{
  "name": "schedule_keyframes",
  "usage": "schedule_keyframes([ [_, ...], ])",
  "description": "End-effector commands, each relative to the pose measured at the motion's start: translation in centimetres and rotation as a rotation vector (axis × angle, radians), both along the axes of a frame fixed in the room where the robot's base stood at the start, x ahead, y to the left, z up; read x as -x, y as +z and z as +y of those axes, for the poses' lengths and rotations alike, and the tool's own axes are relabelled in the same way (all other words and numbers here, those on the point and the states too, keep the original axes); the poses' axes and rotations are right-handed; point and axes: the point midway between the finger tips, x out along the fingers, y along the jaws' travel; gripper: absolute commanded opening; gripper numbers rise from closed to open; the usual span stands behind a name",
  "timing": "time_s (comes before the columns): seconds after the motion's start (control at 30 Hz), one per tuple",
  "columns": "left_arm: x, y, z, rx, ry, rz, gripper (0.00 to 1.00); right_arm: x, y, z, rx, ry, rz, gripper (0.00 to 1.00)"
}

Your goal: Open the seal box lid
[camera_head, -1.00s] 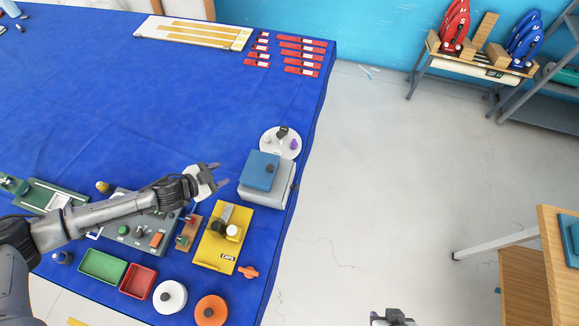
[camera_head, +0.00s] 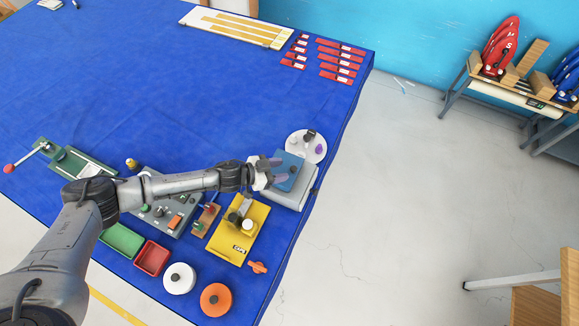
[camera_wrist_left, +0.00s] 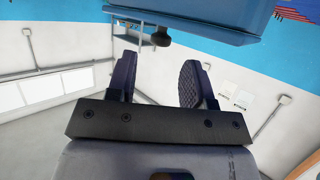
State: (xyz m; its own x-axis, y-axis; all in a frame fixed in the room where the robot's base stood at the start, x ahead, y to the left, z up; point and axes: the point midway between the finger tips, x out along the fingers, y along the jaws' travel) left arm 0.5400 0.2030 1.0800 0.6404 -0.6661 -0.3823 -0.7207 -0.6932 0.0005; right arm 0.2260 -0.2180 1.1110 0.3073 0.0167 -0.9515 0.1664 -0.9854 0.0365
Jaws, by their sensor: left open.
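The seal box (camera_head: 287,197) is a grey box with a blue lid (camera_head: 287,160), near the table's right edge. The lid lies on top, and a small dark knob (camera_head: 294,169) is on it. My left gripper (camera_head: 279,169) is open and empty, with its fingers in front of part of the lid in the head view. In the left wrist view the lid's blue edge (camera_wrist_left: 225,25) is at the top and the dark knob (camera_wrist_left: 159,37) shows between and beyond the open fingers (camera_wrist_left: 158,70). The knob is not gripped. My right gripper is out of view.
A white round plate (camera_head: 318,149) with small items stands just behind the box. A yellow board (camera_head: 226,236) and an orange piece (camera_head: 258,267) lie in front of it. Trays and round pots fill the front. The blue cloth (camera_head: 170,80) behind is mostly clear.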

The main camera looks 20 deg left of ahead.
Motion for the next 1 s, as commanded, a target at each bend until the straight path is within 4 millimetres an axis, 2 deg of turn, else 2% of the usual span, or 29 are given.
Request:
schedule_keyframes([
  [0.1,-1.1,-0.5,-1.3,0.001,0.000,-0.001,0.47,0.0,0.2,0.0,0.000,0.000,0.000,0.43],
  [0.3,-2.2,-1.3,-2.3,0.000,0.001,0.000,0.47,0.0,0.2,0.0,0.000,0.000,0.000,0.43],
  [0.73,-2.6,-1.5,-2.7,0.000,0.001,0.000,0.47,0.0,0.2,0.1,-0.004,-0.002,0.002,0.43],
  [0.77,-2.6,-1.5,-2.7,0.000,0.001,0.000,0.46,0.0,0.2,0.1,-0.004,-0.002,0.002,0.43],
  [1.0,-2.6,-1.5,-2.7,0.000,0.001,0.000,0.23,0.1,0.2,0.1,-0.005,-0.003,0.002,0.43],
])
